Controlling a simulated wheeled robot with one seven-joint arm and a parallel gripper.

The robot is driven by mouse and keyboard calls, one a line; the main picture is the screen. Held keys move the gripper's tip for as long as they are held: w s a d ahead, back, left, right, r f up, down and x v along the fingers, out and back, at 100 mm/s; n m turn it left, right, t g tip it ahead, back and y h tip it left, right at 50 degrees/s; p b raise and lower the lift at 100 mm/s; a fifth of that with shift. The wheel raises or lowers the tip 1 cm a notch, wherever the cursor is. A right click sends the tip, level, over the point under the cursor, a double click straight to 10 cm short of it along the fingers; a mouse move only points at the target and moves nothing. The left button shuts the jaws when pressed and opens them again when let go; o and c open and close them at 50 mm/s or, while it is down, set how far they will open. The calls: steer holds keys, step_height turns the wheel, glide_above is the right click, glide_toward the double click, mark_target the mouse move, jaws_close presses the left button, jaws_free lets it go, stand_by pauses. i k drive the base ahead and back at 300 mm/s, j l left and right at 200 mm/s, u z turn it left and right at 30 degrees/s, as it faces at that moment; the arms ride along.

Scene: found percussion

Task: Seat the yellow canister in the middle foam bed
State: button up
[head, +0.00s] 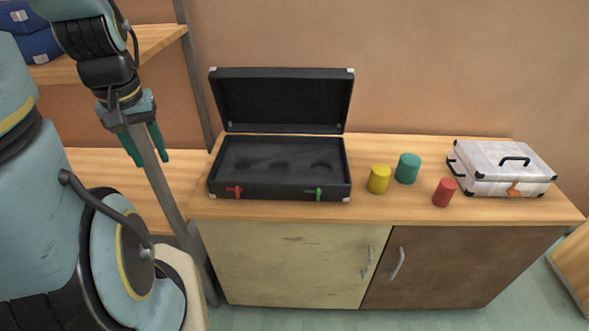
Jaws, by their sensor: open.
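The yellow canister (379,179) stands upright on the wooden counter, just right of the open black case. The black case (280,194) has its lid up, and its dark foam (250,155) shows several hollows in a row. The middle hollow (280,166) looks empty; its depth is hard to make out. My gripper (146,150) hangs at the left, apart from the case, with its two teal fingers open and nothing between them.
A teal canister (407,168) and a red canister (444,192) stand right of the yellow one. A closed white case (500,170) is at the right. The raised lid (284,100) walls off the back. A shelf upright (170,185) stands near my gripper. Counter (400,207) front is clear.

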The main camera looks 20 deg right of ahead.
mark_target(269, 167)
steer(key=k+l, duration=0.1)
steer(key=l, duration=1.35)
